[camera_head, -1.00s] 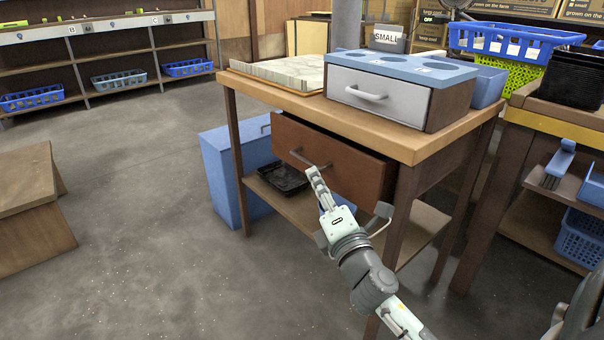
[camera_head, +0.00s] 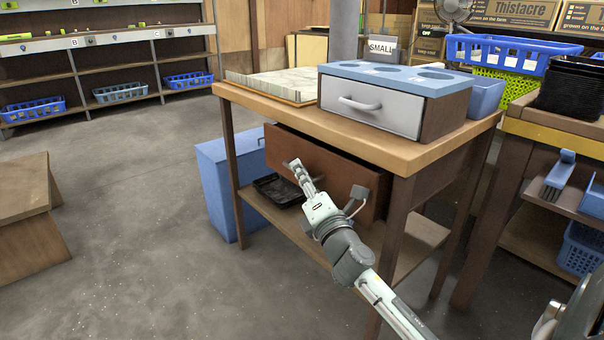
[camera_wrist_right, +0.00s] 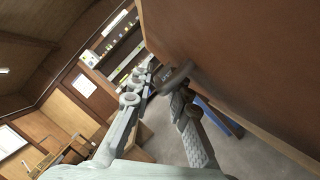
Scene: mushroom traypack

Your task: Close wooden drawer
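The wooden drawer (camera_head: 325,172) hangs partly open under the table top, its brown front standing out from the frame. Its handle is mostly hidden behind my right gripper in the head view; a dark curved handle (camera_wrist_right: 174,77) shows close to the drawer front in the right wrist view. My left gripper is not in view.
The wooden table (camera_head: 400,158) bears a blue-topped box with a white drawer (camera_head: 372,106) and a pale tray (camera_head: 262,84). A black tray (camera_head: 278,190) lies on the lower shelf. A blue bin (camera_head: 222,190) stands beside the left leg.

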